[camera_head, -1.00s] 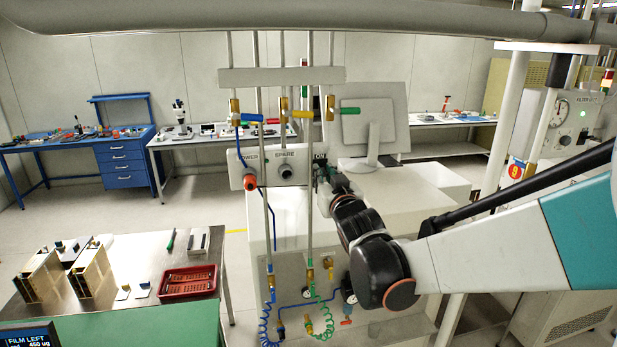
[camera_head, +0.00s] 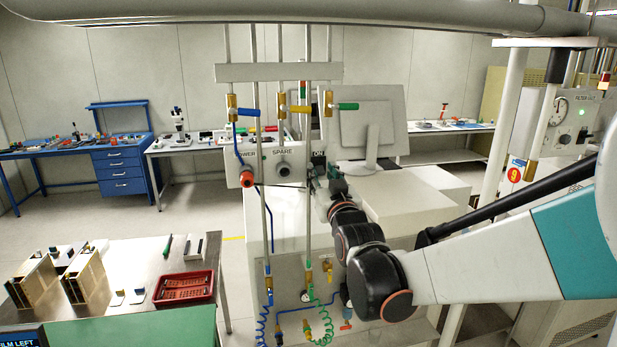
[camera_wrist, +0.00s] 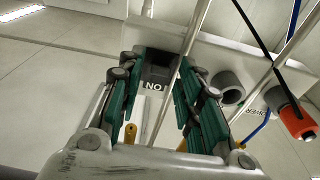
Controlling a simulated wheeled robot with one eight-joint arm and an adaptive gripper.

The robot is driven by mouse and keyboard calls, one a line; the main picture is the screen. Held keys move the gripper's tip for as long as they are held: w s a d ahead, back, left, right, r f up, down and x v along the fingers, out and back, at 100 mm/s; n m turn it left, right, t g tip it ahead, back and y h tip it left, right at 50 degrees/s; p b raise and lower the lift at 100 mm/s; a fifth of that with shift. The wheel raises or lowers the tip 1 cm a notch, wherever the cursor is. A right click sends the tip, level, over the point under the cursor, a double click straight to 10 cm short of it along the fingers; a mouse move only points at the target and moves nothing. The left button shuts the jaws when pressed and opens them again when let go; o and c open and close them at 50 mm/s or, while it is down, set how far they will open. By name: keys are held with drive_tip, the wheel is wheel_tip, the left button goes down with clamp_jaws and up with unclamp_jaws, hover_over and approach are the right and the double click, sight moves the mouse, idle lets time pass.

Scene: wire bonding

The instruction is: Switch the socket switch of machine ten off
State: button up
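A pale socket panel (camera_head: 262,177) stands in the middle of the head view, with sockets marked POWER and SPARE and a third position at its right end. That end is largely hidden by my gripper (camera_head: 318,178). In the wrist view the panel (camera_wrist: 207,52) appears upside down. A dark square socket or switch (camera_wrist: 159,70) with a label reading ION sits between the green fingers of my gripper (camera_wrist: 160,72). The fingers are spread apart, and contact with the dark part cannot be told. Its switch position is unclear. No number ten is readable.
A red-orange plug (camera_head: 247,179) fills the POWER socket; the grey SPARE socket (camera_head: 284,169) is empty. Thin vertical pipes (camera_head: 308,130) with coloured valve handles pass in front of the panel. A monitor (camera_head: 374,125) stands behind. A table with a red tray (camera_head: 184,302) is front left.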

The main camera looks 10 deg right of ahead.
drive_tip(key=shift+s, duration=0.1)
drive_tip(key=s+f, duration=0.1)
drive_tip(key=s, duration=1.1)
drive_tip(key=shift+f, duration=0.25)
drive_tip(key=shift+w, duration=0.1)
drive_tip(key=s+f+g+b, duration=0.4)
drive_tip(key=s+f+b, duration=0.3)
drive_tip(key=f, duration=0.5)
drive_tip(key=s+f+g+b, duration=0.4)
drive_tip(key=s+f+b, duration=0.3)
drive_tip(key=f, duration=0.6)
drive_tip(key=s+f+g+b, duration=0.4)
drive_tip(key=s+f+b, duration=0.3)
drive_tip(key=f, duration=0.6)
drive_tip(key=b, duration=0.2)
drive_tip(key=shift+s+f+b, duration=0.15)
drive_tip(key=shift+s+b, duration=0.1)
drive_tip(key=shift+b, duration=0.15)
drive_tip(key=shift+d, duration=0.1)
